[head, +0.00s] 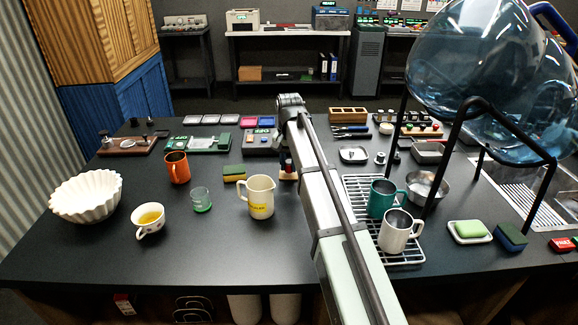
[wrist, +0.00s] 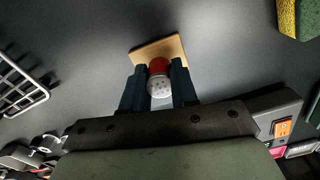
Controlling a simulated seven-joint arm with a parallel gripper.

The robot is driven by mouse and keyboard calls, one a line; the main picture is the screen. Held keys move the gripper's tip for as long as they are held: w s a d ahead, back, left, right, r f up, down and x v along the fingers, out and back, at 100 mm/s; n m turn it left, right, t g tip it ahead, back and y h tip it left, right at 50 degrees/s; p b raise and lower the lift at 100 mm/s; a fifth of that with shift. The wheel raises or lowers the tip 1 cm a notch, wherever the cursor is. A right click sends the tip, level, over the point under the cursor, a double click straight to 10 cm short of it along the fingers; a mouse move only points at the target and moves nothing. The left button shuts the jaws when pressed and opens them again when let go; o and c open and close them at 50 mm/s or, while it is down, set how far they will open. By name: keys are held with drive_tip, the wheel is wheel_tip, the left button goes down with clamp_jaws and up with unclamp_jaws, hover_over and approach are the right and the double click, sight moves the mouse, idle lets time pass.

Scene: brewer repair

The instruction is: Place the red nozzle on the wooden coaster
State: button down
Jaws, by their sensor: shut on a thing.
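The red nozzle (wrist: 158,65), with a pale perforated face, is between the two dark fingers of my gripper (wrist: 159,75) in the wrist view. The gripper is shut on it. The wooden coaster (wrist: 147,53) is a small tan square just beyond the nozzle, partly covered by the fingers and nozzle. In the head view the coaster (head: 288,176) lies on the dark counter beside the cream pitcher, with my gripper right above it. I cannot tell whether the nozzle touches the coaster.
A cream pitcher (head: 260,197) stands left of the coaster, and a yellow-green sponge (head: 234,172) lies further left. A wire rack (head: 408,254) with a green mug (head: 381,198) and a white mug (head: 398,232) is to the right.

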sight(289, 161)
drive_tip(key=shift+f, duration=0.45)
drive_tip(key=c, duration=0.9)
unclamp_jaws()
drive_tip(key=shift+f, duration=0.1)
drive_tip(key=shift+o, duration=0.2)
wheel_tip(289, 161, up, 12)
